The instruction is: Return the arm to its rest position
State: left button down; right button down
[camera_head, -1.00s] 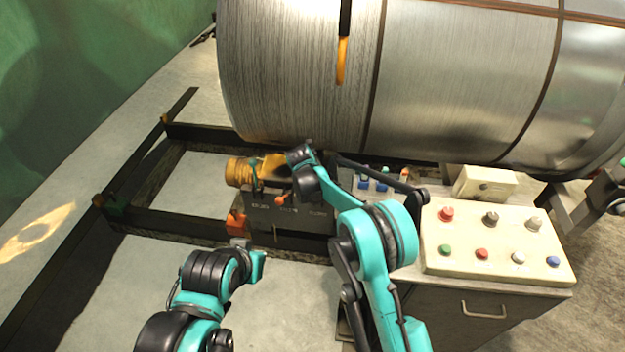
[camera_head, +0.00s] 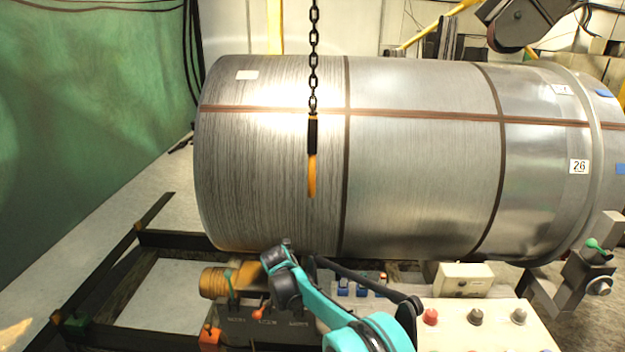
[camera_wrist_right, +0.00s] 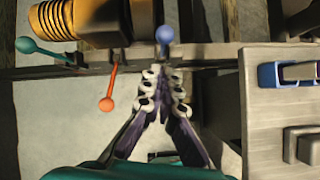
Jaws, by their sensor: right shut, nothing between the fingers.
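My right arm (camera_head: 335,315) comes in from the bottom in the head view, bent over the lever block (camera_head: 265,330), its wrist end hiding part of the block. My right gripper (camera_wrist_right: 163,78) is shut and empty in the right wrist view. Its fingertips are just below a blue-balled lever (camera_wrist_right: 164,35) in the picture; I cannot tell if they touch it. An orange-red lever (camera_wrist_right: 108,102) and a green lever (camera_wrist_right: 32,47) are to the left of the fingers. The right gripper's fingers are hidden in the head view. My left gripper is not in view.
A control panel (camera_head: 485,335) with coloured buttons stands right of my arm. A dark floor frame (camera_head: 105,275) lies left. The blue-handled switches (camera_head: 360,291) are close by.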

jog(key=s+d+r+m, duration=1.6)
jog(key=s+d, duration=0.1)
jog(key=d, duration=0.3)
jog(key=s+d+f+m, duration=0.2)
jog(key=s+d+m, duration=0.3)
jog(key=s+m, duration=0.3)
jog(key=s+d+f+m, duration=0.2)
jog(key=s+d+m, duration=0.2)
jog(key=s+m, duration=0.5)
jog(key=s, duration=0.5)
jog(key=shift+s+d+f+t+y, duration=0.2)
jog(key=shift+d+t+y, duration=0.1)
jog(key=shift+d, duration=0.1)
